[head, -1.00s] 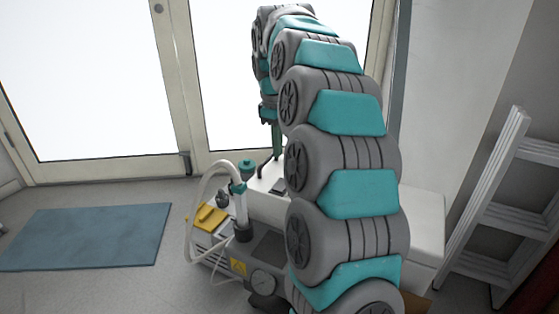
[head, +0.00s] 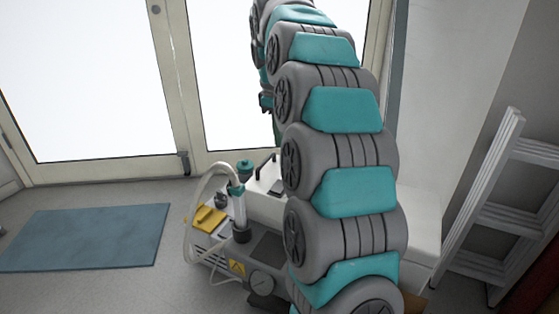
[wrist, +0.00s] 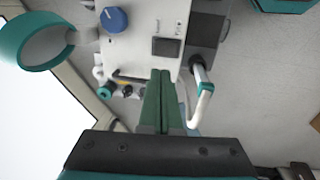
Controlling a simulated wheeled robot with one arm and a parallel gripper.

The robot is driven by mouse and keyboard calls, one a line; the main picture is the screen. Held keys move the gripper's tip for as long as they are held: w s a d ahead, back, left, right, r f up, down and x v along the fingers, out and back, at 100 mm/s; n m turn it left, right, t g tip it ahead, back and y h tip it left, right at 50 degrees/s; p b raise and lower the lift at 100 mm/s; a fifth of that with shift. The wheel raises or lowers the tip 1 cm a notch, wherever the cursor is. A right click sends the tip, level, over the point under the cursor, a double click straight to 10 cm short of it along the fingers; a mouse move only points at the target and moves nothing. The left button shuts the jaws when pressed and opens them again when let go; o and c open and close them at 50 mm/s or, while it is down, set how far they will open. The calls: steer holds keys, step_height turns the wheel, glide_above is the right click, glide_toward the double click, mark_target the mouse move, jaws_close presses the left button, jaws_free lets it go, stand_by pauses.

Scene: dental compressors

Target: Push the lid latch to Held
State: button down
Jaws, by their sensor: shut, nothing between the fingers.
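The compressor unit (head: 262,205) stands on the floor, partly hidden behind my arm in the head view. In the wrist view its white top panel (wrist: 140,47) carries a blue knob (wrist: 114,19), a dark square part (wrist: 166,47) and small markings too small to read. I cannot tell which part is the lid latch or how it is set. My gripper (wrist: 160,73) is shut and empty, its green fingers together over the panel below the dark square. Whether they touch is unclear. In the head view the fingers are mostly hidden behind the machine and my arm.
A white hose with a teal fitting (wrist: 205,88) rises right of the fingers. Several small fittings (wrist: 125,91) sit to their left. In the head view, a blue mat (head: 85,236) lies left, a ladder (head: 485,215) leans right, and glass doors (head: 90,80) stand behind.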

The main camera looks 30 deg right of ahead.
mark_target(282, 183)
steer(key=shift+f, duration=0.1)
steer(key=f, duration=0.4)
steer(key=d+f, duration=0.1)
steer(key=f, duration=0.4)
steer(key=w+f, duration=0.1)
steer(key=f, duration=0.3)
steer(key=shift+d+f, duration=0.2)
steer(key=shift+f, duration=0.15)
steer(key=shift+w+p, duration=0.15)
steer(key=shift+p, duration=0.15)
steer(key=shift+f+y, duration=0.25)
steer(key=shift+y, duration=0.05)
